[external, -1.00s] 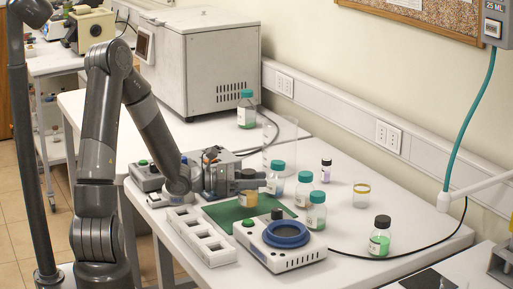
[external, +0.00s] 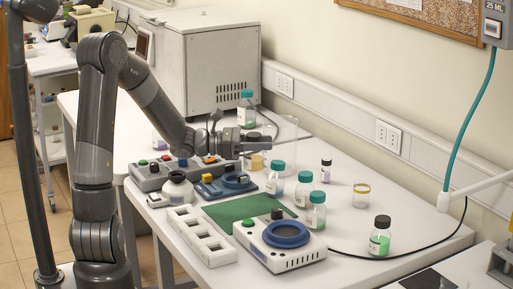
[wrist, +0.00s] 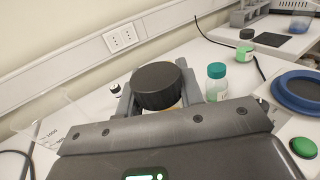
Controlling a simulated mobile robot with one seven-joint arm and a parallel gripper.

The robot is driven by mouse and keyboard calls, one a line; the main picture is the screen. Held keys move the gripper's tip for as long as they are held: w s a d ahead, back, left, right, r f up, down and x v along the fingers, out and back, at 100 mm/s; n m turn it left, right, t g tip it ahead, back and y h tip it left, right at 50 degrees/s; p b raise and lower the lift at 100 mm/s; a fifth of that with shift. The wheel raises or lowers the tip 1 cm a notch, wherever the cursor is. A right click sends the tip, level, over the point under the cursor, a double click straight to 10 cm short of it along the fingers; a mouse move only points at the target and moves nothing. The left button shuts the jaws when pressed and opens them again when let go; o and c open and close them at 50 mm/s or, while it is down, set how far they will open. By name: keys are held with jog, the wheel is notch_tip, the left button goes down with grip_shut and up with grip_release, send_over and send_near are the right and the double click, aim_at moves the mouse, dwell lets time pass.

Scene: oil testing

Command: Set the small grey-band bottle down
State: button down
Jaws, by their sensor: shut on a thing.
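My gripper (external: 256,146) is shut on a small bottle with a black cap, which shows between the fingers in the wrist view. The bottle (external: 257,161) has amber contents and hangs upright below the fingers, at the back of the white table, left of the large clear beaker (external: 289,140). In the wrist view the wide black cap (wrist: 157,84) hides most of the bottle; only a sliver of yellow shows. I cannot make out a grey band. I cannot tell whether its base touches the table.
Teal-capped bottles (external: 276,181) stand in front of my gripper. A blue stand (external: 229,184) lies below my arm.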

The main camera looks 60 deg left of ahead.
jog(key=w+a+r+m+g+h, duration=0.45)
jog(key=w+a+r, duration=0.55)
jog(key=w+a, duration=0.8)
jog(key=a, duration=0.3)
jog(key=a+f, duration=0.4)
jog(key=a, duration=0.5)
jog(key=shift+n+t, duration=0.25)
jog(key=shift+n, duration=0.2)
jog(key=f, duration=1.7)
jog(key=shift+w+f, duration=0.25)
jog(key=shift+w, duration=0.15)
jog(key=shift+f, duration=0.15)
jog(key=c, duration=1.3)
grip_release()
jog(key=shift+o, duration=0.2)
